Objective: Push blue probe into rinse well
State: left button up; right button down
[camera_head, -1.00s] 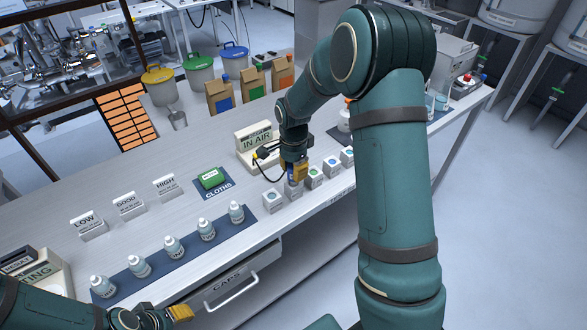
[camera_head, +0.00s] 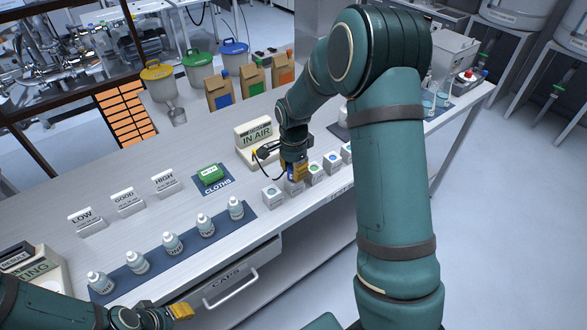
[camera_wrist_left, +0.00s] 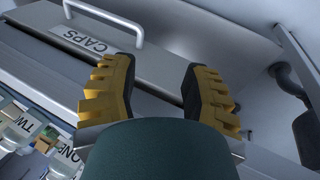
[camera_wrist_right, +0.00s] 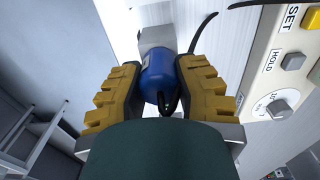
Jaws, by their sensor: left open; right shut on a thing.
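My right gripper (camera_head: 295,170) is shut on the blue probe (camera_wrist_right: 158,78), whose cable trails off to the instrument. The probe is between the yellow fingers, above or in a small pale block (camera_head: 294,187) in the row along the table's front edge. The right wrist view shows a grey block (camera_wrist_right: 157,38) just past the probe's far end. Whether this is the rinse well, and how deep the probe sits, I cannot tell. My left gripper (camera_wrist_left: 158,72) is open and empty beside the CAPS drawer, low at the front in the head view.
The IN AIR instrument (camera_head: 255,138) stands close behind the right gripper; its dial and buttons show in the right wrist view. Other small blocks (camera_head: 272,196) flank the probe. Several bottles stand on a blue mat (camera_head: 150,268) to the left. A green cloth pack (camera_head: 210,173) lies behind.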

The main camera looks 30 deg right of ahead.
jog(key=shift+f, duration=0.3)
jog(key=shift+c, duration=0.7)
grip_release()
jog(key=shift+r, duration=0.2)
jog(key=shift+r+p, duration=2.15)
jog(key=shift+r, duration=0.75)
notch_tip(320, 180, up, 12)
